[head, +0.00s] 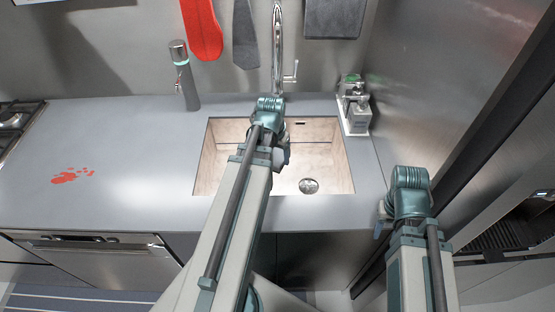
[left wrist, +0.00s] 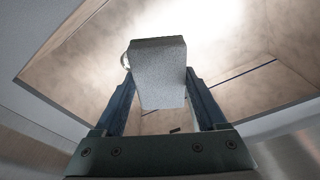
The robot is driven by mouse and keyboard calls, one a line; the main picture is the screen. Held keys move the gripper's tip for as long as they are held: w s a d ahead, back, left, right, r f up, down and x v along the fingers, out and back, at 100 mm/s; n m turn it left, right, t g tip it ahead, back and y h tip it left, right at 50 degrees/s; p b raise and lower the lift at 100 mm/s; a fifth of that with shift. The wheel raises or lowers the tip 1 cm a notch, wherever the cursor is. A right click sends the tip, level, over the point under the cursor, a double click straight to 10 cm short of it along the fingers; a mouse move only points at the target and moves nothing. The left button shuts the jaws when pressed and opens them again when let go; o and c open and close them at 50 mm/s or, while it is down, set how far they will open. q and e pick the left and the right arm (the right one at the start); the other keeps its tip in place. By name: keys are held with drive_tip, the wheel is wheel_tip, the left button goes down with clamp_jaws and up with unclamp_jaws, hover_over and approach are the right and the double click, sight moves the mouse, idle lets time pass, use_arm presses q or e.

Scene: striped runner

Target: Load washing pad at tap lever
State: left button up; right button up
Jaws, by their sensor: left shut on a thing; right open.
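The tap (head: 278,50) stands behind the sink, with its small lever (head: 291,78) sticking out on its right side. My left gripper (head: 278,150) is over the sink, below and in front of the tap, mostly hidden by its own wrist. In the left wrist view it is shut on a pale grey block, the washing pad (left wrist: 158,72), held between the two fingers. In the head view the pad is hard to tell from the gripper. My right gripper (head: 381,218) is open, at the counter's right front edge; its fingers are mostly hidden.
The sink (head: 330,170) has a drain (head: 309,186) and a thin blue line on its wall. A caddy with bottles (head: 355,108) stands right of it. A grey dispenser (head: 183,75) stands left. Red stains (head: 72,176) mark the left counter. Cloths (head: 245,35) hang behind.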

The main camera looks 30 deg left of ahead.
sight(276, 149)
use_arm(q)
drive_tip(key=w+a+f+b, duration=0.2)
drive_tip(key=w+a, duration=0.4)
drive_tip(key=w, duration=0.3)
drive_tip(key=shift+a, duration=0.35)
drive_tip(key=shift+f, duration=0.1)
idle(0.5)
drive_tip(key=shift+s+d, duration=0.8)
drive_tip(key=shift+s, duration=0.3)
drive_tip(key=shift+s+d, duration=0.85)
drive_tip(key=shift+s, duration=0.2)
drive_tip(key=shift+s+d, duration=0.8)
drive_tip(key=shift+s, duration=0.3)
drive_tip(key=shift+s+d+r+p, duration=0.35)
drive_tip(key=shift+s+r+p, duration=0.15)
drive_tip(key=shift+r, duration=0.05)
drive_tip(key=shift+s+d+r+p, duration=0.3)
drive_tip(key=shift+s+r+p, duration=0.15)
drive_tip(key=shift+r+p, duration=0.05)
drive_tip(key=shift+s+d+r+p, duration=0.8)
drive_tip(key=shift+s+r+p, duration=0.2)
drive_tip(key=shift+s, duration=0.05)
